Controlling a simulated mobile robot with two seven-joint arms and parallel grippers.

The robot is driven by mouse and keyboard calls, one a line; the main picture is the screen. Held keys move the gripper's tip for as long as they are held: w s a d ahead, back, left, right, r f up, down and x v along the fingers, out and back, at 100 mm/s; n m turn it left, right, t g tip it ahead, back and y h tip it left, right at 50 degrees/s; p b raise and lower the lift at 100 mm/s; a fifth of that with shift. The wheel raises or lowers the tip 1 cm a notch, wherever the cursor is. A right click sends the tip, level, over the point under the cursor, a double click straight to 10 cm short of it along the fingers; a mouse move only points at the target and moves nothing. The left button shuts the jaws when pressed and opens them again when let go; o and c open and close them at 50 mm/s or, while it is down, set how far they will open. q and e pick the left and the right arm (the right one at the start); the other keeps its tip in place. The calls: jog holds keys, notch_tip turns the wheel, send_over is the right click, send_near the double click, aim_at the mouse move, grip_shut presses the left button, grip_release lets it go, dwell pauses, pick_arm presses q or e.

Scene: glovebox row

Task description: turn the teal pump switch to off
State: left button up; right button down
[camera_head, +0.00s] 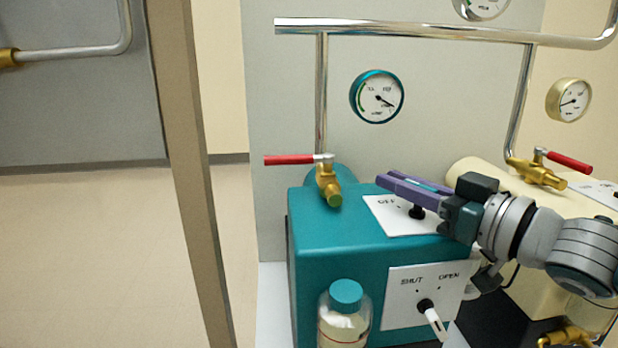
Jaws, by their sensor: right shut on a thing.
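The teal pump (315,250) is a teal box on the right half of the head view. Its sloped top carries a white plate (385,209) marked OFF at the left; the rest of the marking is hidden behind my gripper. The pump switch's black stem (417,212) stands on this plate. My right gripper (400,184) comes in from the right, with its purple fingers lying over the plate and shut on the switch handle. The handle is mostly hidden between the fingers, so its exact angle is hard to tell. My left gripper is not in view.
Below is a SHUT/OPEN plate with a white-handled knob (432,318). A teal-capped bottle (345,315) stands at the pump's front. A red-handled brass valve (327,182) and teal gauge (377,97) are behind. A cream pump (485,176) stands right. Floor at left is clear.

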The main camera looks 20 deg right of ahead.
jog(key=c, duration=0.9)
grip_release()
jog(key=p, duration=0.2)
send_over(460, 261)
dwell(0.3)
